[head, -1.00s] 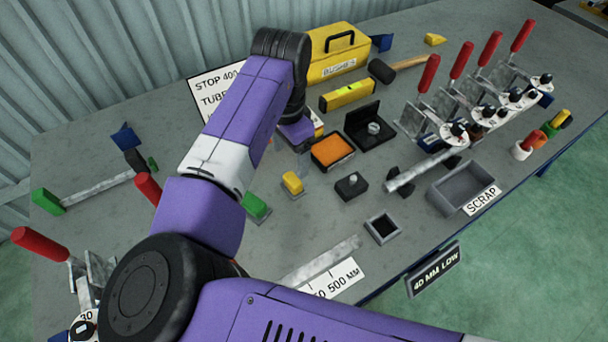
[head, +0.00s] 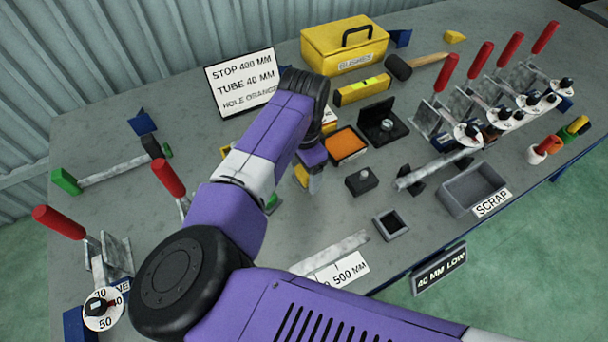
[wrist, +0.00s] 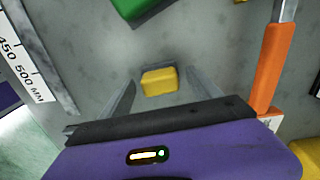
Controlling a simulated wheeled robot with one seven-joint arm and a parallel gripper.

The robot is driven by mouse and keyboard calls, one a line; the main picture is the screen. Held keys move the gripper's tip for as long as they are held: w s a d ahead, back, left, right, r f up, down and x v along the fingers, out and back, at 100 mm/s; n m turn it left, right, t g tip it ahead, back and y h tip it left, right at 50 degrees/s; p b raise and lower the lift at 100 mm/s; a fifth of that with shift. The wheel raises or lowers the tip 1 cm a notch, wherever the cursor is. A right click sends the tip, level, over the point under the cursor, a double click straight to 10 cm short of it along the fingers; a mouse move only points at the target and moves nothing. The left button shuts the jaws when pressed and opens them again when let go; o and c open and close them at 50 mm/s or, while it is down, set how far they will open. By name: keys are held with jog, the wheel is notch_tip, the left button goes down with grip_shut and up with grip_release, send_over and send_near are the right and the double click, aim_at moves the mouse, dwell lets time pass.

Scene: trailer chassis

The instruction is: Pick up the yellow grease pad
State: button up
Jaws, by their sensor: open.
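The yellow grease pad (wrist: 158,81) is a small yellow block on the grey bench. In the wrist view it sits between the two finger ends of my gripper (wrist: 160,92), with bench showing on both sides of it. In the head view the pad (head: 301,175) is partly hidden behind my gripper (head: 314,186), which points down over it. My gripper is open and empty. Whether a finger touches the pad cannot be told.
A green block (wrist: 138,8) lies beyond the pad, and an orange-handled tool (wrist: 270,65) lies to the right. An orange-filled tray (head: 346,144), a black block with a knob (head: 361,181) and a small square grey holder (head: 391,224) stand nearby. A marked rule (head: 335,268) lies in front.

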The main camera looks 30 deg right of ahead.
aim_at(304, 171)
grip_shut()
notch_tip(304, 171, up, 20)
jog(key=shift+b, duration=0.45)
dwell(0.3)
jog(key=c, duration=0.9)
grip_release()
jog(key=c, duration=0.4)
